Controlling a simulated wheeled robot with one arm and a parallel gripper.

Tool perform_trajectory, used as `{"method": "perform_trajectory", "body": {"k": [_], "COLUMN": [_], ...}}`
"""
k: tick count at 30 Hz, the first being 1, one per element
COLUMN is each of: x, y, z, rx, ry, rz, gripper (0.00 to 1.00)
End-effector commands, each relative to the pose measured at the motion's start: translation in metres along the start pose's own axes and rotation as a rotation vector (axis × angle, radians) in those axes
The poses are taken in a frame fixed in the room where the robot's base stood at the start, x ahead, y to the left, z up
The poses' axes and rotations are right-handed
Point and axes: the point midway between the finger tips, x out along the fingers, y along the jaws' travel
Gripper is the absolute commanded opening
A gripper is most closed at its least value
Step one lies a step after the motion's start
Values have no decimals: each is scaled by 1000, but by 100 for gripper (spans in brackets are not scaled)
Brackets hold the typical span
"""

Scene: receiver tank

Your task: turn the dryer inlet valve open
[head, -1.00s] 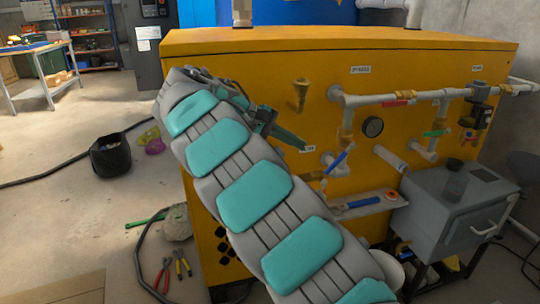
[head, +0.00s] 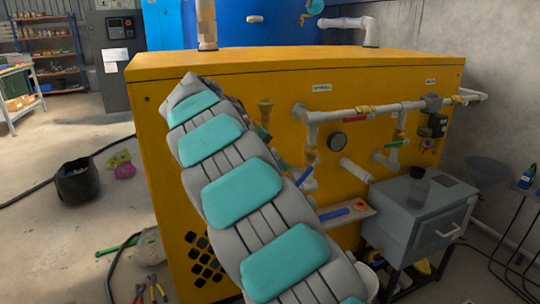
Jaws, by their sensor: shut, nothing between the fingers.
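The yellow dryer cabinet (head: 290,66) carries white pipework with several lever valves. A red lever (head: 364,112) lies along the upper horizontal pipe. A green lever (head: 393,143) sits on the right branch. A blue lever (head: 303,177) stands tilted on the lower left branch, partly behind my arm. The labels are too small to read surely, so I cannot tell which valve is the dryer inlet. My gripper is hidden behind my own arm, which crosses in front of the panel's left part.
A small shelf (head: 352,216) holds a blue tool. A grey box on a stand (head: 418,215) blocks the lower right. A black bucket (head: 77,184), hose and pliers (head: 150,293) lie on the left floor, which has free room.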

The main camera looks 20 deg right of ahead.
Motion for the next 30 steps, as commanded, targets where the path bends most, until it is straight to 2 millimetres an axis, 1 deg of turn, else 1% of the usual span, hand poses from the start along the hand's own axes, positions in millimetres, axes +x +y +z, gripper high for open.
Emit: {"method": "perform_trajectory", "body": {"k": [1, 6, 10, 15, 30], "x": [8, 34, 46, 52, 55], "y": [1, 0, 0, 0, -2], "z": [0, 1, 0, 0, 0], "rx": [0, -2, 0, 0, -1], "ry": [-1, -2, 0, 1, 1], "rz": [0, 0, 0, 0, 26], "gripper": [0, 0, 0, 0, 0]}}
